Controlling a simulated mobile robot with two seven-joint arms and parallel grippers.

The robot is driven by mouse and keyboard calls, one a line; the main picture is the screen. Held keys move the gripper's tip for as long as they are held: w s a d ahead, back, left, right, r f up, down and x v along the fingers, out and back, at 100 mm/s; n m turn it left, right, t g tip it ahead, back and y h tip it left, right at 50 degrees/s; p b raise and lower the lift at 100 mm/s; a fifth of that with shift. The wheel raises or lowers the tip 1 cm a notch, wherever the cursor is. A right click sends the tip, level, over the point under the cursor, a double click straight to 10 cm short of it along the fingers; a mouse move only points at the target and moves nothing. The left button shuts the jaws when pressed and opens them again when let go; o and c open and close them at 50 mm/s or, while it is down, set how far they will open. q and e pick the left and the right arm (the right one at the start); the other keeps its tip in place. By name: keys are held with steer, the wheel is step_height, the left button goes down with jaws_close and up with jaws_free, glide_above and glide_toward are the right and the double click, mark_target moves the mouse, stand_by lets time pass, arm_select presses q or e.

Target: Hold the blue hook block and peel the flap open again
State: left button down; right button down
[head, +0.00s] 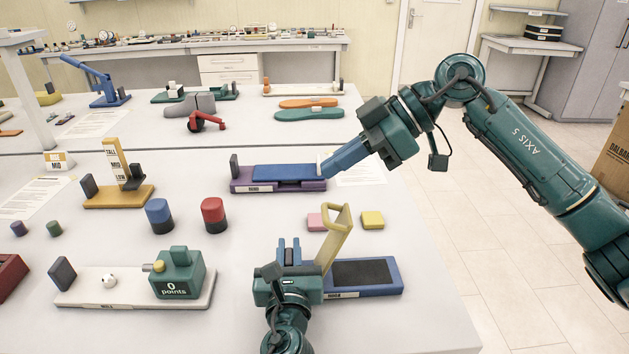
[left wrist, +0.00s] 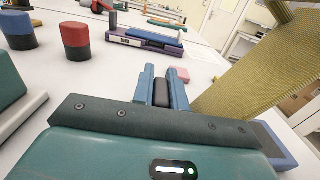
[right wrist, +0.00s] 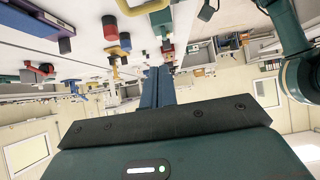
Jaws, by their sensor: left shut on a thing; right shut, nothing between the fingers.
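The blue hook block (head: 396,275) lies at the front with a dark pad (head: 360,272) on top. Its yellow flap (head: 330,250) stands up at a tilt from the block, clear of the pad, with a loop handle (head: 335,212) at the top. The flap's ribbed face (left wrist: 245,80) fills the right of the left wrist view. My left gripper (head: 289,248) is shut on a dark post (left wrist: 162,92) at the left end of the block. My right gripper (head: 328,168) is shut and empty, well behind the flap, by the purple tray's right end; its closed fingers show in the right wrist view (right wrist: 158,85).
The purple tray (head: 240,184) with a blue slab is behind. Pink (head: 317,222) and yellow (head: 372,220) blocks sit behind the hook block. Blue (head: 159,215) and red (head: 214,214) cylinders and a green points device (head: 180,275) stand left.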

arm_select(q)
steer(key=c, duration=1.7)
jaws_free()
steer(key=shift+f, duration=0.35)
steer(key=o, duration=0.4)
steer(key=shift+r, duration=0.2)
